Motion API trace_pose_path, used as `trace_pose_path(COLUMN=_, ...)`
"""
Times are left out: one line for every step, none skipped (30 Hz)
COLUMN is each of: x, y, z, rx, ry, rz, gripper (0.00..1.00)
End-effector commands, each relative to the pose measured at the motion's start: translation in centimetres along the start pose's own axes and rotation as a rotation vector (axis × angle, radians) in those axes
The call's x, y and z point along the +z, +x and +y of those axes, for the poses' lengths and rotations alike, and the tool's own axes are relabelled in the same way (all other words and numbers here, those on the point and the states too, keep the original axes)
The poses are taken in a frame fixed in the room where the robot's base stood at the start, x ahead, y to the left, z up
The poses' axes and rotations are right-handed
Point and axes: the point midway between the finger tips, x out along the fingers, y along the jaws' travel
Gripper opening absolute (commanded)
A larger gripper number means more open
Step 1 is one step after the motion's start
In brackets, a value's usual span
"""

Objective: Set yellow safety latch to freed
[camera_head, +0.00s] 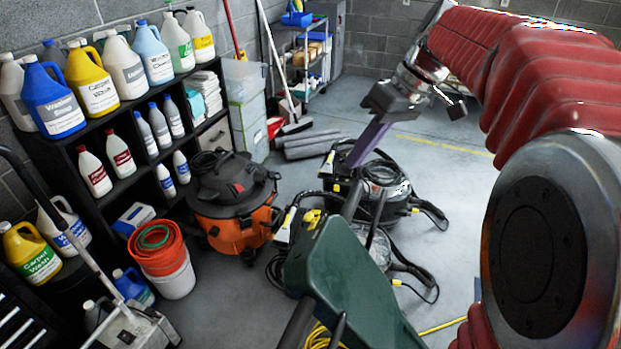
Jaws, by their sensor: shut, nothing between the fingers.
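Two floor machines stand on the concrete in the middle, a rear one (378,178) and a nearer one behind a dark green panel. A small yellow part (312,217) shows on the nearer machine, and a smaller yellow spot (336,187) on the rear one. Which of these is the safety latch, and its setting, I cannot tell. My gripper (388,104) is shut and empty, hanging from my red-sleeved arm above the rear machine. A purple-grey bar runs down just below it; contact is unclear. My gripper appears well above both yellow parts.
The dark green panel (345,285) blocks part of the nearer machine. An orange-black vacuum (235,205), stacked buckets (160,255) and a bottle shelf (110,128) stand left. Black hoses and a yellow cord (440,326) lie on the floor. Open floor lies at back right.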

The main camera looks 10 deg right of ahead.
Motion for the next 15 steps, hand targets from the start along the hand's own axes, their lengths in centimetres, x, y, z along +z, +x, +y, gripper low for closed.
trace_pose_path(x=-0.02, y=-0.03, z=0.08, rx=-0.002, ry=-0.001, rz=0.0, gripper=0.0)
trace_pose_path(x=-0.03, y=-0.03, z=0.08, rx=-0.003, ry=-0.002, rz=0.0, gripper=0.0)
trace_pose_path(x=-0.03, y=-0.03, z=0.06, rx=-0.002, ry=-0.002, rz=0.0, gripper=0.0)
trace_pose_path(x=-0.02, y=-0.02, z=0.05, rx=-0.002, ry=-0.002, rz=0.0, gripper=0.0)
trace_pose_path(x=-0.02, y=-0.02, z=0.04, rx=-0.002, ry=-0.002, rz=0.0, gripper=0.0)
trace_pose_path(x=-0.03, y=-0.01, z=0.04, rx=-0.002, ry=-0.002, rz=0.0, gripper=0.0)
trace_pose_path(x=-0.03, y=-0.01, z=0.03, rx=-0.002, ry=-0.002, rz=0.0, gripper=0.0)
trace_pose_path(x=-0.03, y=-0.01, z=0.03, rx=-0.002, ry=-0.002, rz=0.0, gripper=0.0)
trace_pose_path(x=-0.02, y=0.02, z=0.03, rx=-0.001, ry=-0.002, rz=0.0, gripper=0.0)
trace_pose_path(x=-0.03, y=0.05, z=0.02, rx=-0.001, ry=-0.002, rz=0.0, gripper=0.0)
trace_pose_path(x=-0.03, y=0.11, z=0.02, rx=-0.001, ry=-0.002, rz=0.0, gripper=0.0)
trace_pose_path(x=-0.03, y=0.24, z=0.02, rx=-0.001, ry=-0.002, rz=0.0, gripper=0.0)
trace_pose_path(x=-0.04, y=0.37, z=0.01, rx=-0.001, ry=-0.002, rz=0.0, gripper=0.0)
trace_pose_path(x=-0.05, y=0.54, z=0.01, rx=-0.001, ry=-0.002, rz=0.0, gripper=0.0)
trace_pose_path(x=-0.05, y=0.83, z=0.01, rx=-0.001, ry=-0.002, rz=0.0, gripper=0.0)
